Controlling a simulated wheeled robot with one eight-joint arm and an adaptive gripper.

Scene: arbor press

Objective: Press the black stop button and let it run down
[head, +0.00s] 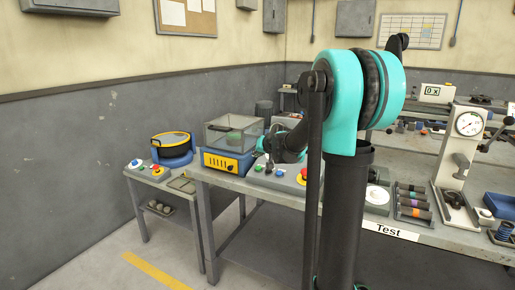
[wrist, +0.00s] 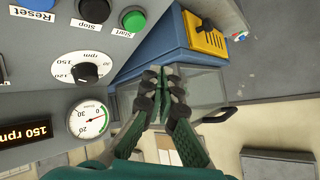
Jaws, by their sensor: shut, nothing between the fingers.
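The black stop button (wrist: 95,10) shows at the top of the wrist view, on a grey control panel (wrist: 50,42), with its "Stop" label beside it. It sits between the green start button (wrist: 133,19) and the blue reset button (wrist: 35,4). A black speed knob (wrist: 85,73), a round gauge (wrist: 90,120) and a display reading 150 rpm (wrist: 24,133) are on the same panel. My gripper (wrist: 164,76) is shut and empty, apart from the stop button. In the head view the panel is partly hidden by my arm.
A blue machine (head: 228,163) with a clear cover (head: 234,131) stands left of the panel on the bench. A red emergency button (head: 304,173) is at the panel's right. A side table (head: 155,180) holds another machine at the left. Floor in front is clear.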

